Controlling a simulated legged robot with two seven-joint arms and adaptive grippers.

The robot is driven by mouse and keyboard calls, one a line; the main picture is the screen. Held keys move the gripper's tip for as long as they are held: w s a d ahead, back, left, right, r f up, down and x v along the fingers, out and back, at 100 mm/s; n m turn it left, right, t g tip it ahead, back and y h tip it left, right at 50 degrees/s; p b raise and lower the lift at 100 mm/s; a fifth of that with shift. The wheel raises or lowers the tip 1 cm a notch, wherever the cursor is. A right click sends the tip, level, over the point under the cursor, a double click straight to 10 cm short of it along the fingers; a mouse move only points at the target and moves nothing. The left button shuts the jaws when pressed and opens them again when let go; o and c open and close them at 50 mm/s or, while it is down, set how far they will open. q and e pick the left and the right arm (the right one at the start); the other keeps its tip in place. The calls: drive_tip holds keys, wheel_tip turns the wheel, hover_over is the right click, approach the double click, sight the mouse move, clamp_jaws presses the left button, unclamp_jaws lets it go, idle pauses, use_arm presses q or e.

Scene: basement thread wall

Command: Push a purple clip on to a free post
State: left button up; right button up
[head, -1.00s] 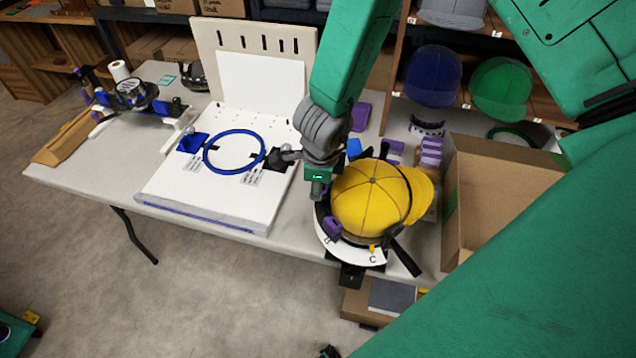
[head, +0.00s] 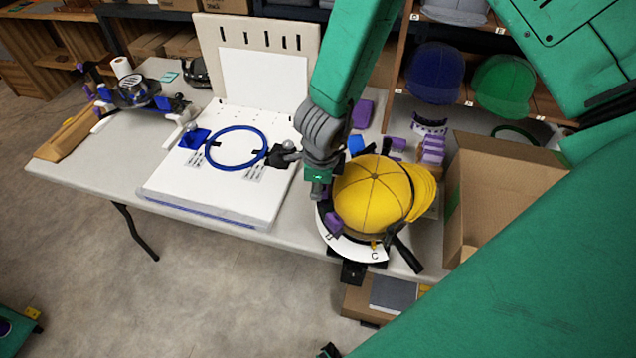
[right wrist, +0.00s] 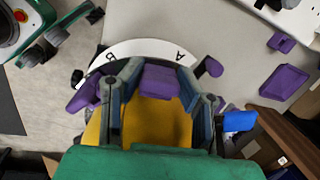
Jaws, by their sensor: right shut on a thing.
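A yellow cap (head: 374,194) sits on a stand with a white lettered ring (head: 352,250) around its front, at the table's near edge. My right gripper (head: 318,192) is low at the cap's left side. In the right wrist view it (right wrist: 158,88) is shut on a purple clip (right wrist: 160,80), beside the ring near the letter A. Other purple clips sit at the ring on either side, one on the left (right wrist: 82,97) and one on the right (right wrist: 208,68). The post under the held clip is hidden, so I cannot tell whether they touch. My left gripper is out of view.
Loose purple clips (head: 432,148) lie behind the cap. An open cardboard box (head: 512,185) stands on the right. A white board with a blue hoop (head: 237,150) lies to the left. Caps hang on a rack behind, including a blue one (head: 434,72).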

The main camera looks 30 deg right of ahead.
drive_tip(key=shift+w+f, duration=0.15)
drive_tip(key=shift+f, duration=0.25)
drive_tip(key=o, duration=1.1)
drive_tip(key=shift+w, duration=0.1)
drive_tip(key=shift+a, duration=0.1)
drive_tip(key=shift+r, duration=0.25)
drive_tip(key=r, duration=0.3)
drive_tip(key=s+r, duration=0.1)
drive_tip(key=r, duration=0.3)
drive_tip(key=s+r, duration=0.1)
drive_tip(key=r, duration=0.3)
drive_tip(key=shift+a+r, duration=0.1)
drive_tip(key=shift+a, duration=0.3)
